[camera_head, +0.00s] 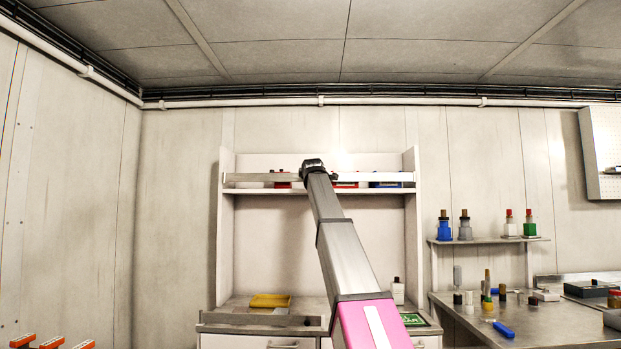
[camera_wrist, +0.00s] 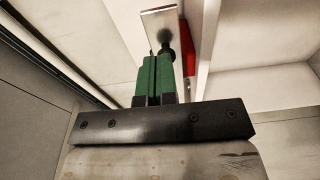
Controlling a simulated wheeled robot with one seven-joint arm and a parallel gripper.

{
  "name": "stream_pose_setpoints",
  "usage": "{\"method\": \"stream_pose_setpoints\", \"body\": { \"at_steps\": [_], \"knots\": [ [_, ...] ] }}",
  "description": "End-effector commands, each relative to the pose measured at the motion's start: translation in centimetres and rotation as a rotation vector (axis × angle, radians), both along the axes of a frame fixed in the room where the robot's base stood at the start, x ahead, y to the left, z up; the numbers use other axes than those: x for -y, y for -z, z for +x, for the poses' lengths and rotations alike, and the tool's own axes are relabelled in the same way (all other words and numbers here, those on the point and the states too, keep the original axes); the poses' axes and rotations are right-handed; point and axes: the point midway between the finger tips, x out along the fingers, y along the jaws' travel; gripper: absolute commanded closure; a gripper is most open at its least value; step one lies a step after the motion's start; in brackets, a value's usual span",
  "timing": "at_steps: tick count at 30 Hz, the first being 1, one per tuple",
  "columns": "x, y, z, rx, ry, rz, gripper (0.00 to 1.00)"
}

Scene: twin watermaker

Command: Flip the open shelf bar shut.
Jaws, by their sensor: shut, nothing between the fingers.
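A pale metal bar (camera_head: 262,177) runs along the front of the upper shelf (camera_head: 262,191) in the head view. Its middle is hidden behind my arm; a right-hand stretch (camera_head: 375,176) shows beyond it. I cannot tell how far it is tilted. My gripper (camera_wrist: 160,62) shows green fingers shut together, with nothing held. In the wrist view, a shiny metal strip (camera_wrist: 160,22), likely this bar, lies just beyond the fingertips. A dark round part sits by the tips. I cannot tell whether they touch. In the head view, the fingers are hidden behind my dark wrist.
Red and blue items (camera_head: 385,184) sit on the upper shelf; a red item (camera_wrist: 188,45) shows beside my fingers. Bottles stand on a side shelf (camera_head: 490,241) at right. Open space lies left of the shelf unit.

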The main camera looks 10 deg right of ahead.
Motion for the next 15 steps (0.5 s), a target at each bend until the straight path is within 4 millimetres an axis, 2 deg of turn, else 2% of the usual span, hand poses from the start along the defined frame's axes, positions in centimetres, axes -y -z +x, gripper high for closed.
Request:
{"method": "stream_pose_setpoints", "body": {
  "at_steps": [1, 6, 15],
  "knots": [
    [0.7, 0.2, -1.4, 0.001, 0.002, 0.000, 1.00],
    [2.9, 0.4, -4.6, 0.000, 0.000, 0.001, 1.00],
    [5.4, 0.3, -8.1, -0.001, -0.003, 0.001, 1.00]
  ]
}}
